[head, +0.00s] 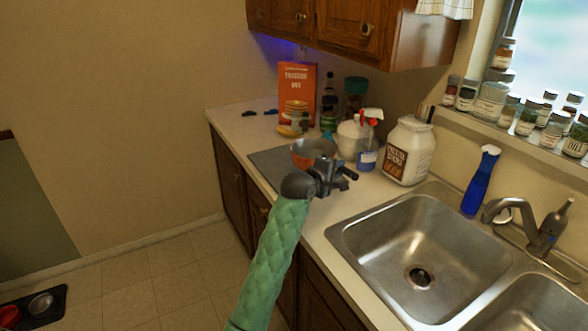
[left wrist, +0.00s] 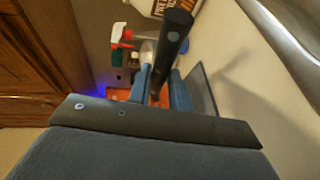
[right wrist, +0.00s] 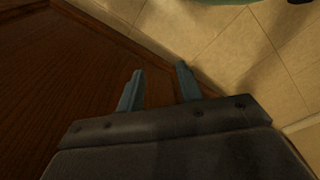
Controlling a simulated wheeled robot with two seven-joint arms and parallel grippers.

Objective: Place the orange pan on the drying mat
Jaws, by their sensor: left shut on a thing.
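The orange pan (head: 301,157) is in the head view, in front of my left gripper (head: 331,177), which partly hides it. My left gripper is shut on the pan's dark handle, which shows between the fingers in the left wrist view (left wrist: 173,48). The pan overlaps the right part of the grey drying mat (head: 268,163) in the picture; I cannot tell whether it touches it. The mat's edge also shows in the left wrist view (left wrist: 201,92). My right gripper (right wrist: 158,85) is open and empty near brown wood and floor tiles, outside the head view.
A white jug (head: 408,152), a spray bottle (head: 367,155), an orange box (head: 297,88) and several small items crowd the back of the counter. The steel sink (head: 372,230) lies at right, with a blue bottle (head: 480,182) behind it. The mat's left part is bare.

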